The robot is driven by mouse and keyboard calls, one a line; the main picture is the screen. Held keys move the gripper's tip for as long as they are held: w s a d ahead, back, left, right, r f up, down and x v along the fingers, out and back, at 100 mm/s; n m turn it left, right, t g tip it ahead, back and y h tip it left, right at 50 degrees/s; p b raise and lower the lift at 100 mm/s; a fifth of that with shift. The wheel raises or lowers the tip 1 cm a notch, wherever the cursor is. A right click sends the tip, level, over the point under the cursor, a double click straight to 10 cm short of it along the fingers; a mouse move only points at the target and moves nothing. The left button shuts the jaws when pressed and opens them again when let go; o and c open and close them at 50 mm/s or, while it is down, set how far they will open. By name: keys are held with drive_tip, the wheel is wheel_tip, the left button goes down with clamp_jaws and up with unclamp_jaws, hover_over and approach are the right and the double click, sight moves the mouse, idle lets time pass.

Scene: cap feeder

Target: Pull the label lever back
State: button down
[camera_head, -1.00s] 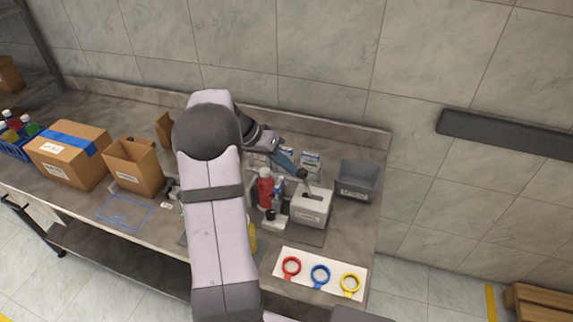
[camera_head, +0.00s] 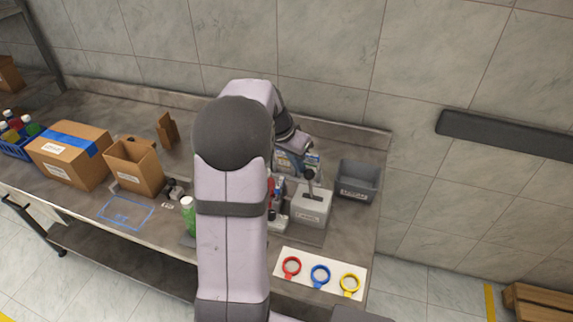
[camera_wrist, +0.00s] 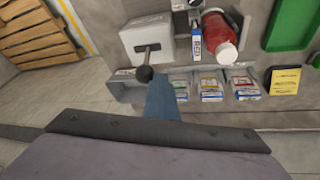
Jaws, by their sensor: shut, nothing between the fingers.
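The label lever has a dark ball knob (camera_head: 309,174) on a thin stem. The stem rises from a slot in a pale grey box (camera_head: 312,206) and stands close to upright in the head view. In the wrist view the knob (camera_wrist: 145,73) sits in front of the box (camera_wrist: 150,36). My gripper (camera_wrist: 160,90) is shut and empty. Its blue fingertips are right beside the knob; I cannot tell whether they touch. In the head view my gripper (camera_head: 303,161) is just behind and left of the knob, partly hidden by my wrist.
A grey bin (camera_head: 358,181) stands right of the box. A red bottle (camera_wrist: 220,36) and several small label packs (camera_wrist: 210,86) are close by. A white mat (camera_head: 331,285) with red, blue and yellow rings lies in front. Cardboard boxes (camera_head: 133,167) stand at left.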

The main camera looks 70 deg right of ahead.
drive_tip(key=s+b, duration=0.1)
drive_tip(key=s, duration=0.5)
drive_tip(key=shift+s+r, duration=0.25)
drive_tip(key=shift+s, duration=0.05)
drive_tip(key=shift+s+a, duration=0.1)
drive_tip(key=shift+s, duration=0.05)
drive_tip(key=w+r, duration=0.1)
drive_tip(key=w+p, duration=0.1)
drive_tip(key=w+r+p, duration=0.1)
drive_tip(key=w, duration=0.1)
drive_tip(key=shift+d+r, duration=0.35)
drive_tip(key=shift+d, duration=0.05)
drive_tip(key=s+b+v, duration=0.2)
drive_tip(key=b+v, duration=0.1)
drive_tip(key=v, duration=0.6)
drive_tip(key=shift+a+r, duration=0.25)
drive_tip(key=shift+r, duration=0.1)
drive_tip(key=shift+s, duration=0.1)
